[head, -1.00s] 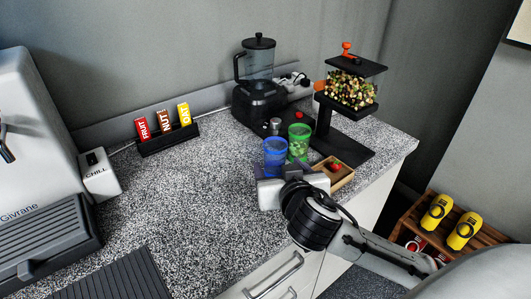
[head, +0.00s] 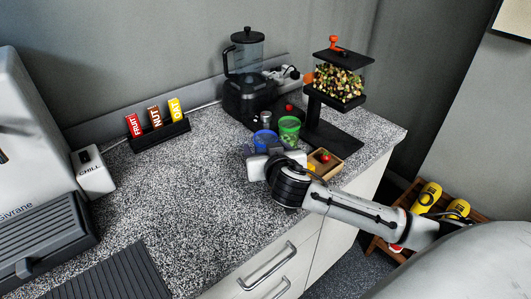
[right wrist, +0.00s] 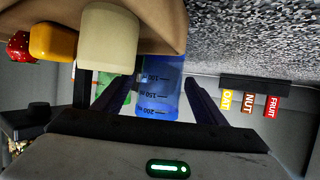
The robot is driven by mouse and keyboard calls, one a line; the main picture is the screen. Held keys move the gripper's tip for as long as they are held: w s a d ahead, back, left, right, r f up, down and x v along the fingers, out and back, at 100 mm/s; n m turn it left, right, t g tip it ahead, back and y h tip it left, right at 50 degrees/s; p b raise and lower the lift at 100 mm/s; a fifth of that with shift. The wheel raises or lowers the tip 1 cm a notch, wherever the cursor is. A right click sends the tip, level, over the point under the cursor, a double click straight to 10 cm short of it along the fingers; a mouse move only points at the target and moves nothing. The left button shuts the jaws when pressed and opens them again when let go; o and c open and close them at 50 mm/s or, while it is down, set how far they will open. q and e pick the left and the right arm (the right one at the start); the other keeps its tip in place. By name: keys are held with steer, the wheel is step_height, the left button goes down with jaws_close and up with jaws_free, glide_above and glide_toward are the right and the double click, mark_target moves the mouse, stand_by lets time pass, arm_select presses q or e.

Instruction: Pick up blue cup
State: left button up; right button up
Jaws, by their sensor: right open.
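The blue cup (head: 265,138) is a translucent blue measuring cup standing on the speckled counter. In the right wrist view the blue cup (right wrist: 160,105) shows its millilitre marks and lies between the two dark fingers. My right gripper (head: 264,151) is open at the near side of the cup, and its fingers (right wrist: 158,100) reach along both sides of it. I cannot tell whether either finger touches the cup. The lower part of the cup is hidden by the gripper in the head view. My left gripper is not in view.
A green cup (head: 289,129) stands close beside the blue one, to its right. A wooden tray (head: 337,169) with a strawberry is right of the gripper. A blender (head: 245,75) and a nut dispenser (head: 338,80) stand behind. The counter to the left (head: 180,190) is clear.

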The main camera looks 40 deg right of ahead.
steer(key=c, duration=1.1)
